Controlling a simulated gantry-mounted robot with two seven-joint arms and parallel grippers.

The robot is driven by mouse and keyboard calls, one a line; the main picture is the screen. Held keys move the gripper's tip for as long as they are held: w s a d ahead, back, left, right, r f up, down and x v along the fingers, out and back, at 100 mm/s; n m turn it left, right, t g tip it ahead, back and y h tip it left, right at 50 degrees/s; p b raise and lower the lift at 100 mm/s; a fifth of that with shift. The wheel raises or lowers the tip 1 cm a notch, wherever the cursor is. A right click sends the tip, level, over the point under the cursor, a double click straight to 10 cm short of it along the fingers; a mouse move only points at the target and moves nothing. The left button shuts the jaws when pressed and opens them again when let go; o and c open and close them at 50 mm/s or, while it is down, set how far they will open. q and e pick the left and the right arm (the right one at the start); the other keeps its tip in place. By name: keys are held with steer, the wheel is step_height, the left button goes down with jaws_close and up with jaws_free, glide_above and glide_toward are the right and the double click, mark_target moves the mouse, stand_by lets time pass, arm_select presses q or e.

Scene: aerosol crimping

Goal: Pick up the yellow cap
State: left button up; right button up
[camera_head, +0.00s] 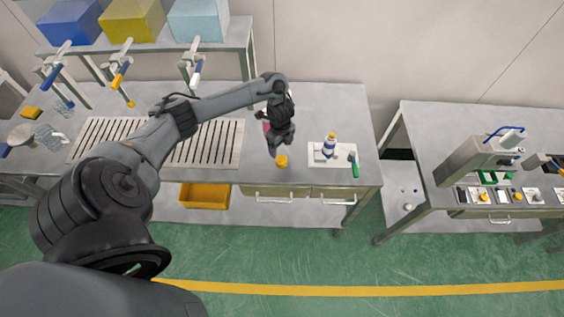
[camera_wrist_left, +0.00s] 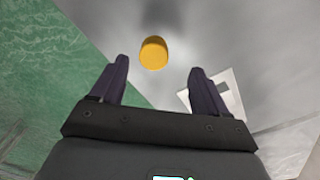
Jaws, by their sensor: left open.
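The yellow cap (camera_head: 282,161) sits on the grey workbench, near its front edge, in the head view. It also shows in the left wrist view (camera_wrist_left: 153,53) as a round yellow shape, ahead of and between my fingers. My left gripper (camera_head: 279,151) hangs pointing down just above and behind the cap. In the left wrist view the two dark fingers of my left gripper (camera_wrist_left: 157,82) are spread wide with nothing between them. The cap appears apart from both fingers. My right gripper is not in view.
A slotted grate (camera_head: 215,146) lies left. A second table (camera_head: 432,125) with a press (camera_head: 478,156) stands right, across a gap.

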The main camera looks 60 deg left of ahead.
mark_target(281, 158)
arm_select(q)
step_height(281, 158, down, 2)
steer(key=shift+f, duration=0.2)
steer(key=f, duration=0.2)
steer(key=d+f, duration=0.1)
steer(key=f, duration=0.1)
steer(key=shift+s+f, duration=0.1)
steer(key=shift+s, duration=0.2)
steer(key=shift+a+f, duration=0.1)
steer(key=shift+f, duration=0.45)
steer(key=c, duration=1)
steer(key=shift+r, duration=0.1)
